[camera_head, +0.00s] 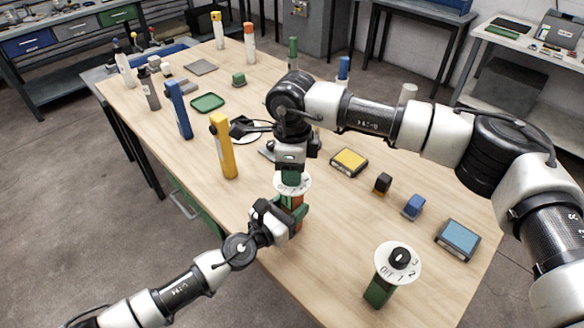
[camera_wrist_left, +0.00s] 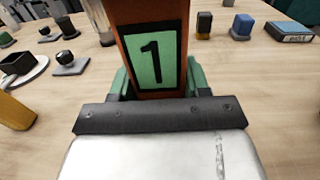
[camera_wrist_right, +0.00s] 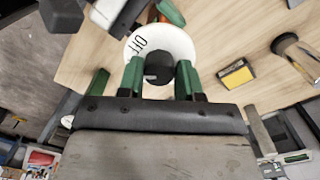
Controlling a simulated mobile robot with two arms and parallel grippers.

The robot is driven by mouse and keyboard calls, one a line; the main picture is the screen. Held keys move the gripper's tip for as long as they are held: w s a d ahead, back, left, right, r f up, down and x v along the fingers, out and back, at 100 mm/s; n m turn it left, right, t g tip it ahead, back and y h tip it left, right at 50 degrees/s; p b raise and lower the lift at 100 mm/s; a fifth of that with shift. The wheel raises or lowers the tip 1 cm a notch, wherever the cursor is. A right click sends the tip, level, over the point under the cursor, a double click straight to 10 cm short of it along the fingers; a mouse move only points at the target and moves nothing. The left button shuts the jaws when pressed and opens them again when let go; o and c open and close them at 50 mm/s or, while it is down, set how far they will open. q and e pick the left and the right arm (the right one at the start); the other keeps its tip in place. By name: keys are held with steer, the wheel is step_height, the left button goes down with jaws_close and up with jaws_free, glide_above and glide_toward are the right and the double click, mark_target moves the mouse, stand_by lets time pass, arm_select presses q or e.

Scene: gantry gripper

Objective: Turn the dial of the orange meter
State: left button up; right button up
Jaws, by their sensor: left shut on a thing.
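The orange meter (camera_head: 298,202) stands upright near the middle of the table. In the left wrist view its orange body (camera_wrist_left: 118,12) carries a green label with a black 1. My left gripper (camera_head: 288,214) is shut on its body, one green finger on each side. Its white dial plate (camera_wrist_right: 180,43), marked OFF, faces up, with a black knob (camera_wrist_right: 160,72) at the centre. My right gripper (camera_wrist_right: 159,78) is over the dial from above, its two green fingers on either side of the knob; it looks open. In the head view this gripper (camera_head: 291,178) hides the knob.
A green meter (camera_head: 379,291) with its own white dial stands at the front right. A yellow upright block (camera_head: 223,150) and a blue one (camera_head: 178,110) stand to the left. A yellow box (camera_head: 349,162), a small blue block (camera_head: 413,207) and a blue box (camera_head: 458,239) lie to the right.

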steer(key=o, duration=0.4)
steer(key=shift+c, duration=0.2)
step_height(320, 180, up, 12)
steer(key=shift+w, duration=0.15)
stand_by(0.4)
arm_select(q)
steer(key=o, duration=1.2)
